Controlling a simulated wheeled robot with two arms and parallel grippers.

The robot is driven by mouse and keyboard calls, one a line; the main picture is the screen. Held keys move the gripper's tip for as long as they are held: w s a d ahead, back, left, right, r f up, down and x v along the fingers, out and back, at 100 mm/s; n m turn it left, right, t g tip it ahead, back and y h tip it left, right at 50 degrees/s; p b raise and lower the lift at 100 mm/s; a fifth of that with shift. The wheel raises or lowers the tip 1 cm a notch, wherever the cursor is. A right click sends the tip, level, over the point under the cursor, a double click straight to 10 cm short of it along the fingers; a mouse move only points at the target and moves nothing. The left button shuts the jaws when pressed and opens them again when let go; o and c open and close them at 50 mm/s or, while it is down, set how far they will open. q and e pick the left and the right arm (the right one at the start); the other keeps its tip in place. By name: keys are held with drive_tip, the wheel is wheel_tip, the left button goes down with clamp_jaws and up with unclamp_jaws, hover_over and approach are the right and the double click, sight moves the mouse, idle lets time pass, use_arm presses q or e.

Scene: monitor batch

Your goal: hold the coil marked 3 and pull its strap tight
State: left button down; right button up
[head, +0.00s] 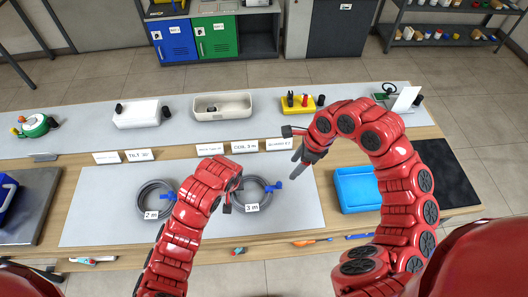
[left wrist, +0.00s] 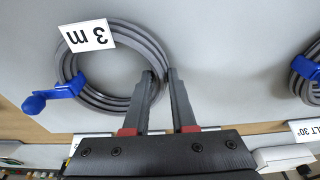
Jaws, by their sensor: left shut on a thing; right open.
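The grey cable coil marked 3 m (head: 262,181) lies on the pale mat; it also shows in the left wrist view (left wrist: 88,100) with its white label. Its blue strap (head: 272,187) wraps the coil's right side, with the tab sticking outward; in the left wrist view the strap (left wrist: 52,97) is on the side away from my fingers. My left gripper (head: 230,194) is shut on the coil's left side, one finger inside the ring and one outside (left wrist: 162,88). My right gripper (head: 298,168) is open and empty, above the mat to the upper right of the strap.
A second coil marked 2 m (head: 156,199) with a blue strap lies to the left on the mat (head: 105,208). A blue tray (head: 357,188) stands right of the mat. Small name signs (head: 245,147) line the back of the mat. Tools lie along the front edge.

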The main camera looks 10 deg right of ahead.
idle(0.3)
use_arm(q)
drive_tip(key=c, duration=0.7)
unclamp_jaws()
drive_tip(key=shift+o, duration=0.2)
